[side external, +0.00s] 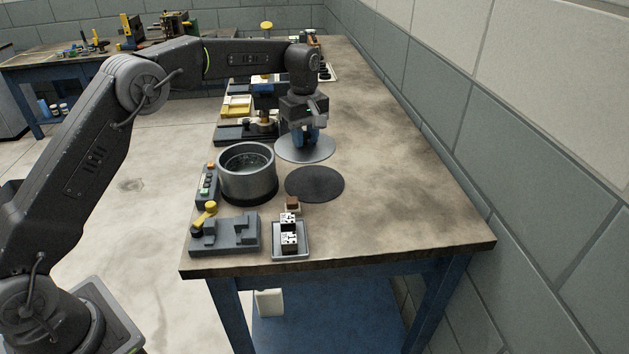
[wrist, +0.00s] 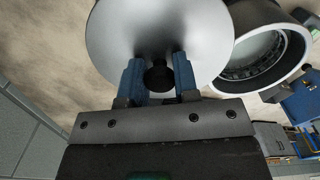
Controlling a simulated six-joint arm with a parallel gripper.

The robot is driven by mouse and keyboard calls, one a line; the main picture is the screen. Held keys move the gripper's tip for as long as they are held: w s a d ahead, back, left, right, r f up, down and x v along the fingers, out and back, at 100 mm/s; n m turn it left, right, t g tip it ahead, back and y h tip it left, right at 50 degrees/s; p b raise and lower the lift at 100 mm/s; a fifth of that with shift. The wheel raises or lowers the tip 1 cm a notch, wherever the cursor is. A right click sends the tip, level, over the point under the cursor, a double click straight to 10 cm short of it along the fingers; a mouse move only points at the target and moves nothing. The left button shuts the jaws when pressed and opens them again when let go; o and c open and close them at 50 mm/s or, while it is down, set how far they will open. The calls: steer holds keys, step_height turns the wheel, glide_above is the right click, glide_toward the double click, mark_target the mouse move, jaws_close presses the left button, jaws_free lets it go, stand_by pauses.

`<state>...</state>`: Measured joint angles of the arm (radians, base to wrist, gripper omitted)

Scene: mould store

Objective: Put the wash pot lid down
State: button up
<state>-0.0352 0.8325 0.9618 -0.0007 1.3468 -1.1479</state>
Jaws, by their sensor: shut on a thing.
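The wash pot lid (side external: 312,154) is a round grey metal disc. It also shows in the wrist view (wrist: 160,25), with a dark knob between my blue fingers. My gripper (side external: 304,138) is shut on this knob (wrist: 158,77), and it also shows in the wrist view (wrist: 158,80). The lid is beyond and to the right of the pot in the side view; I cannot tell whether it touches the bench. The wash pot (side external: 247,186) is a grey cylinder, open at the top with liquid inside; it also shows in the wrist view (wrist: 295,32). A flat dark round mat (side external: 314,184) lies bare beside it.
The bench top (side external: 400,170) is clear on the right, up to a block wall. A grey fixture with a yellow lever (side external: 226,235), a small tray with patterned blocks (side external: 290,240) and a button box (side external: 207,185) stand near the pot. More fixtures (side external: 246,130) stand behind it.

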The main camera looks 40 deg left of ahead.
mark_target(314, 182)
steer(key=n, duration=0.1)
steer(key=w+n, duration=0.1)
steer(key=w+d+n, duration=0.1)
steer(key=n, duration=0.1)
steer(key=shift+w+f, duration=0.1)
steer(key=shift+f, duration=0.25)
step_height(314, 182, down, 10)
steer(key=shift+r, duration=0.1)
steer(key=shift+f, duration=0.25)
steer(key=o, duration=1)
steer(key=shift+r, duration=0.1)
